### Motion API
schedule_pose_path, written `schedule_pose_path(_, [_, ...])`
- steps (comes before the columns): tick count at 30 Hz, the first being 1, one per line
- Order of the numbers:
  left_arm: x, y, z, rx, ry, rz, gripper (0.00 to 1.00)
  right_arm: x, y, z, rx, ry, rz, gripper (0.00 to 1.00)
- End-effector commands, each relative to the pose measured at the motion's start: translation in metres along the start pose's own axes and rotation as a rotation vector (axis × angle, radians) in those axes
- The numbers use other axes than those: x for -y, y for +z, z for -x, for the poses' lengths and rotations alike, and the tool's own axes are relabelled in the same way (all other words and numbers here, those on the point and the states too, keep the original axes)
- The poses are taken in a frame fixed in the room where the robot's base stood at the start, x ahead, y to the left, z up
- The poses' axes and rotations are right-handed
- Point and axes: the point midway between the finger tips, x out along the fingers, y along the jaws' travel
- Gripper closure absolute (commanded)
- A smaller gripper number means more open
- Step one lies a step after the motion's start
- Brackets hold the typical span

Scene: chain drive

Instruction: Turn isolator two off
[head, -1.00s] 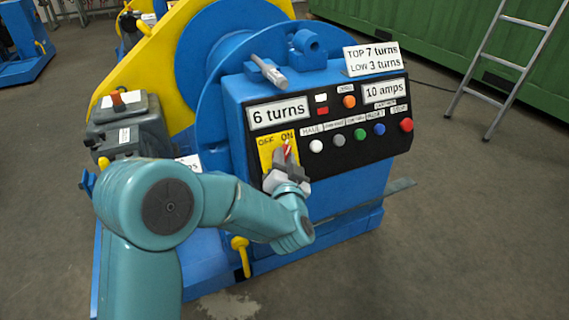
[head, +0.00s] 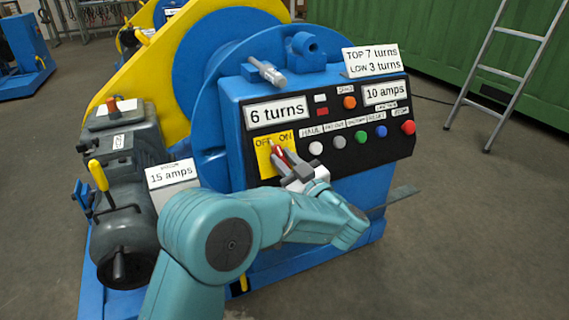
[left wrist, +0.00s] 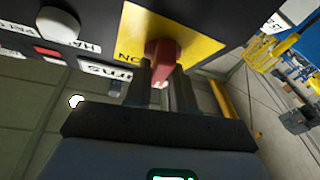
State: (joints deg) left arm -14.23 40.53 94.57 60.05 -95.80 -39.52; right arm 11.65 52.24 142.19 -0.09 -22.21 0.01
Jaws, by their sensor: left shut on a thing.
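The isolator switch is a red handle (head: 279,152) on a yellow plate (head: 264,163) marked OFF and ON, at the left of the black panel. Its tip points up and left, between the two words. My left gripper (head: 286,163) is shut on the red handle from the lower right. In the left wrist view the red handle (left wrist: 164,58) sits between the dark fingers, in front of the yellow plate (left wrist: 200,40); the OFF word is out of that view. No number shows on this switch. My right gripper is not in view.
The black panel (head: 345,150) has white, grey, green, blue and red buttons right of the switch. Displays read 6 turns (head: 277,111) and 10 amps (head: 387,93). A grey motor (head: 125,190) and a 15 amps sign (head: 172,174) stand left. A ladder (head: 510,70) leans at the right.

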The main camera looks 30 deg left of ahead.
Motion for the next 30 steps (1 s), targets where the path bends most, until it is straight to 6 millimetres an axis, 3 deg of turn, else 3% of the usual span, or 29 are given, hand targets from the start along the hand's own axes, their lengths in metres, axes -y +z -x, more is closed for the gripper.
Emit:
schedule_pose_path(15, [-0.003,-0.002,0.0,0.001,-0.234,0.333,1.0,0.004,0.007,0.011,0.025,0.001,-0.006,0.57])
schedule_pose_path(30, [-0.003,-0.001,0.0,0.001,-0.309,0.439,1.0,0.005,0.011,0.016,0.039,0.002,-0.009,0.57])
